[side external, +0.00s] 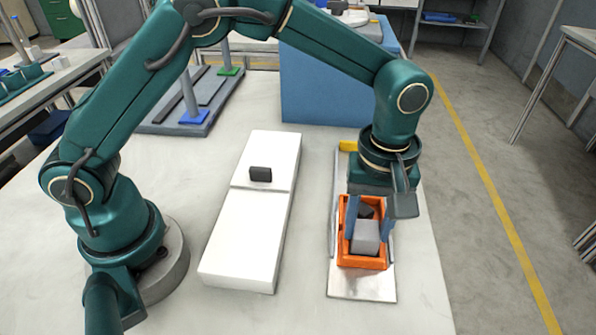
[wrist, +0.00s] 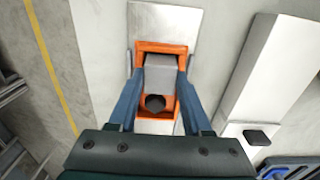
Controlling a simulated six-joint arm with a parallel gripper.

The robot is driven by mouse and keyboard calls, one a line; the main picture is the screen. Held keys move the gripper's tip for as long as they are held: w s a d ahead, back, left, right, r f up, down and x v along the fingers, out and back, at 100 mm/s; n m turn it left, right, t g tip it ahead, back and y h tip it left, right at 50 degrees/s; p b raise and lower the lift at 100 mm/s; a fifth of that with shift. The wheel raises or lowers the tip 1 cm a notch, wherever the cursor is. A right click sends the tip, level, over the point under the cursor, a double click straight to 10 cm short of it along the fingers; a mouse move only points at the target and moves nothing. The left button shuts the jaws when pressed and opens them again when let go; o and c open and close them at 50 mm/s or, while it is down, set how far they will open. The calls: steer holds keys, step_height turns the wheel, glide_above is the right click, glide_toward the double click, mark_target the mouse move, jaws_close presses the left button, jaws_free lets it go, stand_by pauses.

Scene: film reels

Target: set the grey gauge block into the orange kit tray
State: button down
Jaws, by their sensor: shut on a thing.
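The orange kit tray (side external: 377,262) sits on a pale metal plate at the right of the table; its rim also shows in the wrist view (wrist: 143,47). The grey gauge block (side external: 366,236) is at the tray, between my fingers; its pale top shows in the wrist view (wrist: 160,75). My gripper (side external: 368,222) points down over the tray with its blue fingers shut on the block. In the wrist view, the fingers (wrist: 160,88) lie along the block's two sides. I cannot tell whether the block touches the tray floor.
A dark round piece (wrist: 155,103) lies in the tray beside the block. A long white box (side external: 245,225) with a small dark block (side external: 260,174) on it stands to the left. A blue box (side external: 325,95) stands behind. Bare table lies between the white box and the plate.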

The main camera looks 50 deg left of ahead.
mark_target(368, 230)
steer(key=shift+f, duration=0.15)
steer(key=shift+c, duration=1.7)
jaws_free()
steer(key=s+a+r+m+t, duration=0.1)
steer(key=a+r, duration=0.1)
steer(key=r, duration=0.6)
steer(key=s+a+r+m, duration=0.1)
steer(key=a+r, duration=0.2)
steer(key=r, duration=0.5)
steer(key=s+a+f+m+t, duration=0.4)
steer(key=s+a+m, duration=0.3)
steer(key=s+a, duration=0.3)
steer(key=shift+s+f+t, duration=0.15)
steer(key=shift+s+t, duration=0.15)
steer(key=shift+s, duration=0.3)
